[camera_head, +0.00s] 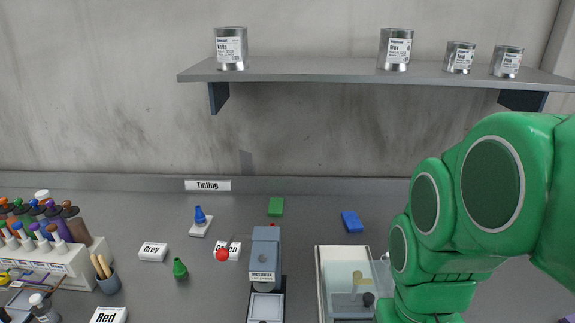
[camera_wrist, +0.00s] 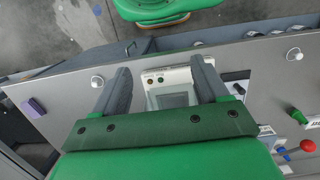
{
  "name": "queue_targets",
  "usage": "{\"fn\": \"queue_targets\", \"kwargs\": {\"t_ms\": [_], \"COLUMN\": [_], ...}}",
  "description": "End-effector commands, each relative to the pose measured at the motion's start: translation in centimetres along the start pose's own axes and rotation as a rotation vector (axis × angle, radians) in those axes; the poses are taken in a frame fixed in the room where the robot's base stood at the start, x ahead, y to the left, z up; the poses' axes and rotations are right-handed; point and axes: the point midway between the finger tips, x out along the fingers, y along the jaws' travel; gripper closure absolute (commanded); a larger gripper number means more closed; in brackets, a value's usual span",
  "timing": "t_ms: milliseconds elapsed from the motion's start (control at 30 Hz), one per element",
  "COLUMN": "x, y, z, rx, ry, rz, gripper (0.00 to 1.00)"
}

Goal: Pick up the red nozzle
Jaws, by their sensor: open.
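I cannot make out a red nozzle for certain. A tiny red spot (camera_head: 271,225) shows just behind the grey machine (camera_head: 264,272), too small to identify. A red ball (camera_head: 222,254) on a thin rod stands left of that machine; it also shows in the wrist view (camera_wrist: 307,145). A blue nozzle (camera_head: 200,215) stands on a white card, and a green nozzle (camera_head: 180,268) stands on the bench. My gripper (camera_wrist: 162,67) is open and empty, with its fingers over a white device with a display (camera_wrist: 172,88). The head view does not show my fingers clearly.
The clear-walled box (camera_head: 322,285) stands right of the machine. The bottle rack (camera_head: 72,262) and brush cup (camera_head: 110,284) are at left. The shelf (camera_head: 300,75) with paint cans hangs above. A purple block (camera_wrist: 34,107) lies at wrist-view left.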

Motion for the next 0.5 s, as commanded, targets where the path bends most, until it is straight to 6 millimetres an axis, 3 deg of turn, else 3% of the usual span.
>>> {"fn": "queue_targets", "kwargs": {"t_ms": [100, 500], "x": [-1.8, -2.7], "y": [0.0, -3.8], "z": [0.2, -4.5], "rx": [0.001, 0.127], "ry": [0.003, -0.019], "rz": [-0.001, -0.141], "gripper": [0.26, 0.26]}}
